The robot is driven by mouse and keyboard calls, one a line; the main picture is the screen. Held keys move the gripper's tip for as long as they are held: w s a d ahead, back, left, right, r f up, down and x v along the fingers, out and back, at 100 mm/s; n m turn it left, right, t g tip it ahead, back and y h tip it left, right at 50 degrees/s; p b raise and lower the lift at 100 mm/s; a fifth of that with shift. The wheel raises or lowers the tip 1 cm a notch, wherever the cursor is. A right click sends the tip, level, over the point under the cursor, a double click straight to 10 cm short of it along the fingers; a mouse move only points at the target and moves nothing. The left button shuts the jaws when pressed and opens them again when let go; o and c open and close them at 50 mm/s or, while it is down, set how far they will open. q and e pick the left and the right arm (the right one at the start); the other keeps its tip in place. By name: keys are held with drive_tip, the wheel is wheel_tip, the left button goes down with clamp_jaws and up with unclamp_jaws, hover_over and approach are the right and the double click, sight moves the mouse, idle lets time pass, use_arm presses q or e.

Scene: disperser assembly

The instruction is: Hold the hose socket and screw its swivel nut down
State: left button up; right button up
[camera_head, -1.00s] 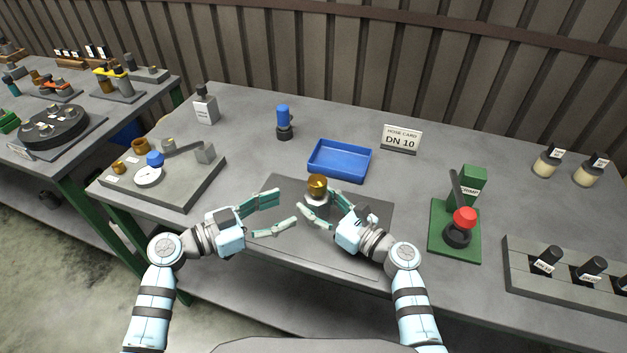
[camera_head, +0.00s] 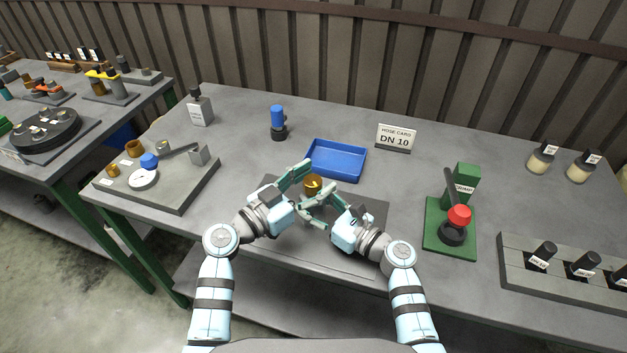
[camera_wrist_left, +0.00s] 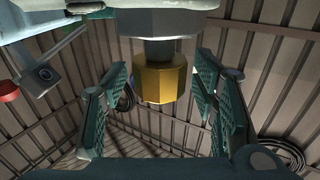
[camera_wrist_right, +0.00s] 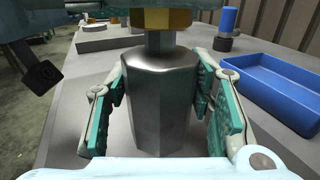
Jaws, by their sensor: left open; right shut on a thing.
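The hose socket (camera_wrist_right: 158,110) is a silver hex-sided body standing upright in the right wrist view. My right gripper (camera_wrist_right: 162,88) is shut on it, one finger on each side. The brass swivel nut (camera_head: 313,185) sits on top of the socket; its lower edge shows in the right wrist view (camera_wrist_right: 160,18). In the left wrist view the nut (camera_wrist_left: 165,82) lies between the spread fingers of my left gripper (camera_wrist_left: 160,95), with gaps on both sides. The left gripper is open. In the head view the crossing fingers hide most of the socket.
A blue tray (camera_head: 336,172) stands just behind the grippers. A dark mat (camera_head: 370,240) lies under them. A green press (camera_head: 450,228) with a red knob is at the right, a grey fixture block (camera_head: 185,195) at the left. A DN 10 card (camera_head: 396,138) stands behind.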

use_arm(q)
drive_tip(key=shift+c, duration=0.2)
drive_tip(key=c, duration=1.1)
drive_tip(key=shift+c, duration=0.2)
drive_tip(key=shift+m+g+h, duration=0.4)
drive_tip(key=m+g+h, duration=0.2)
drive_tip(key=m+g, duration=0.1)
drive_tip(key=g, duration=0.1)
drive_tip(key=shift+h, duration=0.3)
drive_tip(key=shift+m+g+h, duration=0.6)
drive_tip(key=shift+m+g, duration=1)
drive_tip(key=shift+g, duration=1)
drive_tip(key=o, duration=1.2)
